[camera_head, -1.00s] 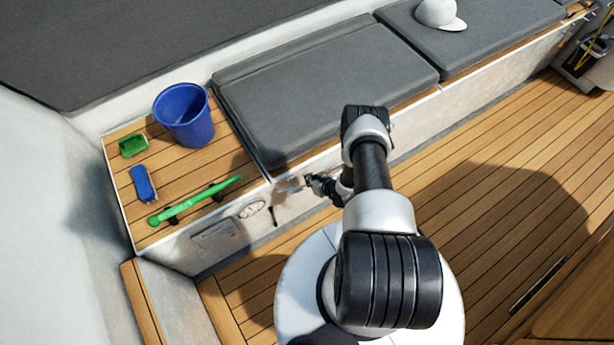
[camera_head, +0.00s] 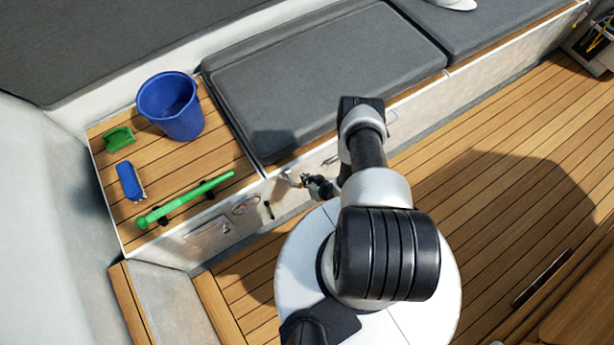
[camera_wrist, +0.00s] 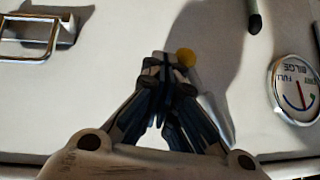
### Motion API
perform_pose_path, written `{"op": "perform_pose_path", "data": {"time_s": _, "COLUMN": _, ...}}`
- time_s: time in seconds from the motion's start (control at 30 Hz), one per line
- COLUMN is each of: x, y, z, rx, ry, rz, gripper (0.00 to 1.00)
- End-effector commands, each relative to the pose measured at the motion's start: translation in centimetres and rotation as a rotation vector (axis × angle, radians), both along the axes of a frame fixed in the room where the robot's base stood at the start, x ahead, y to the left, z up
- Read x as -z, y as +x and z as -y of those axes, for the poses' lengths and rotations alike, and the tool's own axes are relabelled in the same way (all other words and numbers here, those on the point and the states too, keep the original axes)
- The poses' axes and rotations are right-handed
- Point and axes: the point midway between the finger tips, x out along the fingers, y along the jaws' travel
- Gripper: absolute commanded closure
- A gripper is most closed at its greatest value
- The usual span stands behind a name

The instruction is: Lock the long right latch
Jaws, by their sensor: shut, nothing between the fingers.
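My gripper (camera_wrist: 163,62) is shut and empty, close to the white front panel of the bench. In the head view my gripper (camera_head: 294,181) shows small beside that panel. A small yellow round piece (camera_wrist: 186,57) is just right of the fingertips in the wrist view; I cannot tell if they touch. A chrome loop (camera_wrist: 52,40) is at the upper left of the wrist view, apart from the fingers. A black lever-like piece (camera_wrist: 254,22) is at the upper right, and it also shows in the head view (camera_head: 268,210). I cannot tell which part is the long right latch.
A round bilge gauge (camera_wrist: 294,90) is at the right of the wrist view, upside down. A blue bucket (camera_head: 171,108), green scoop (camera_head: 118,138), blue brush (camera_head: 129,182) and green bar (camera_head: 185,199) are on the wooden bench top. Grey cushions (camera_head: 325,75) cover the rest.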

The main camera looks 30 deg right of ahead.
Motion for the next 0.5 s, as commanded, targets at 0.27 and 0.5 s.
{"op": "perform_pose_path", "data": {"time_s": 0.27, "x": 0.8, "y": 0.0, "z": -0.3, "rx": 0.002, "ry": 0.120, "rz": -0.003, "gripper": 1.00}}
{"op": "perform_pose_path", "data": {"time_s": 0.5, "x": 1.3, "y": 0.0, "z": -0.8, "rx": 0.000, "ry": 0.221, "rz": -0.007, "gripper": 1.00}}
